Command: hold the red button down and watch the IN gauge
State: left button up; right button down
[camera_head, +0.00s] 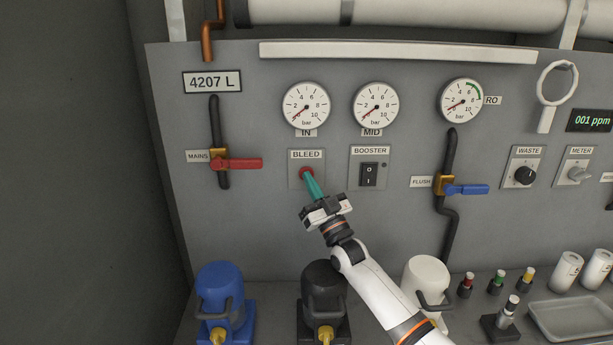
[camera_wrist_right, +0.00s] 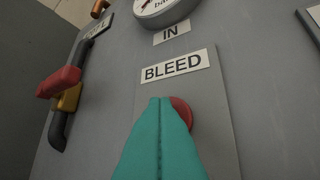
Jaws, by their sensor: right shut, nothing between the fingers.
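The red button (camera_head: 305,172) sits on the grey plate under the BLEED label (camera_head: 306,154). My right gripper (camera_head: 308,178) is shut, its teal fingertips together at the button. In the right wrist view the fingertips (camera_wrist_right: 160,105) cover the left part of the red button (camera_wrist_right: 182,112); I cannot tell how far it is pressed in. The IN gauge (camera_head: 306,104) is above it, a round white dial in bar. Its red needle points to the lower left, close to zero. Only the bottom of the IN gauge (camera_wrist_right: 165,8) shows in the right wrist view. My left gripper is not in view.
The red-handled MAINS valve (camera_head: 240,164) is left of the button. The BOOSTER switch (camera_head: 369,175) is close on the right, the MID gauge (camera_head: 376,105) above it. Blue (camera_head: 222,300), black (camera_head: 322,300) and white (camera_head: 425,280) housings stand below. The panel around the BLEED plate is flat.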

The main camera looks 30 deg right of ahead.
dwell(0.3)
jog(key=shift+s+a+p, duration=0.45)
jog(key=shift+s+p, duration=0.25)
jog(key=shift+s, duration=0.1)
jog(key=s+a+p, duration=0.1)
jog(key=s+p, duration=0.1)
jog(key=s, duration=0.1)
jog(key=s+a+p, duration=0.1)
jog(key=shift+s+a, duration=0.15)
jog(key=shift+a, duration=0.2)
jog(key=shift+f, duration=0.1)
